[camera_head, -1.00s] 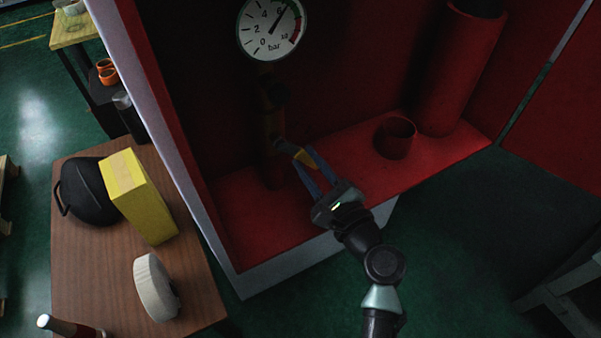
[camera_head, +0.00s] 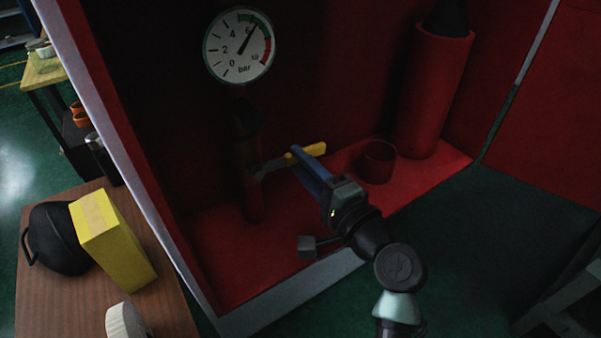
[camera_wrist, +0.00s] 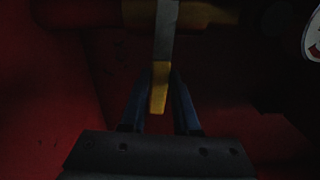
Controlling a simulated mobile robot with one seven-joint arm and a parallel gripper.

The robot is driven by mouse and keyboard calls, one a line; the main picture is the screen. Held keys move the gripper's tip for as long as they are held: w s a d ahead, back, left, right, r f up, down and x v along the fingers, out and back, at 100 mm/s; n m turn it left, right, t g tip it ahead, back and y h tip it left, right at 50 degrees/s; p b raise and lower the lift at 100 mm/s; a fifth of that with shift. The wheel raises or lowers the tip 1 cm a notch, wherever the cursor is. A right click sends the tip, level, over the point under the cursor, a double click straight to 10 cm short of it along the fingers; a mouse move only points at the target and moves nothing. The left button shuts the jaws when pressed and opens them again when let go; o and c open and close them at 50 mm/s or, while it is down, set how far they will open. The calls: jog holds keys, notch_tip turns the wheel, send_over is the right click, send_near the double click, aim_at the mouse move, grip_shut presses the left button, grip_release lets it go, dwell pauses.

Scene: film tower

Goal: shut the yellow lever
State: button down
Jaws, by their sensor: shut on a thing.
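The yellow lever (camera_head: 304,152) sticks out sideways to the right from a dark vertical pipe (camera_head: 250,175) inside the red cabinet. Its inner part is bare grey metal and its outer part is a yellow grip. My gripper (camera_head: 308,164) is at the yellow grip, with its blue fingers reaching up to it from the lower right. In the wrist view the yellow lever (camera_wrist: 159,88) lies between the two fingers of my gripper (camera_wrist: 159,90), and the fingers are closed around its end. The pipe in the wrist view is dim.
A round pressure gauge (camera_head: 239,45) is above the pipe. A red cup (camera_head: 377,162) and a tall red cylinder (camera_head: 437,90) stand right of the lever. A wooden table (camera_head: 60,305) with a yellow box (camera_head: 113,240) and a black kettle (camera_head: 52,238) is outside, left.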

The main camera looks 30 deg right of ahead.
jog(key=shift+r+n, duration=0.3)
jog(key=shift+n, duration=0.1)
jog(key=shift+r, duration=0.1)
jog(key=c, duration=0.6)
grip_release()
jog(key=shift+c, duration=0.2)
jog(key=shift+s, duration=0.15)
jog(key=s+b, duration=0.2)
jog(key=s, duration=1)
jog(key=shift+s+d, duration=0.25)
jog(key=shift+s, duration=0.1)
